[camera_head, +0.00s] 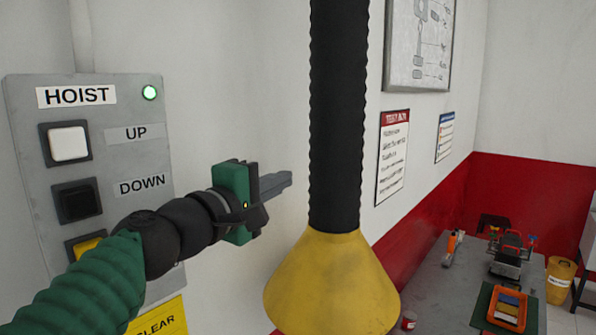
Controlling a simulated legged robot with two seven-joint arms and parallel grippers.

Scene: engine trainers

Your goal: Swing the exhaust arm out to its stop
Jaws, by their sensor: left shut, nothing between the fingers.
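The exhaust arm hangs in the middle of the head view as a black ribbed hose (338,110) with a yellow cone-shaped hood (333,285) at its lower end. My left gripper (288,180) is shut and empty. Its fingers point right, toward the hose, and end a little left of it in the picture, just above the hood. A gap of wall shows between the fingertips and the hose. The top of the hose is cut off by the frame. My right gripper is not in view.
A grey hoist panel (108,130) with UP and DOWN buttons and a lit green lamp is on the left wall, behind my arm. A grey bench (440,290) at right holds an orange tray (507,308) and tools. A yellow bucket (560,280) stands beyond it.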

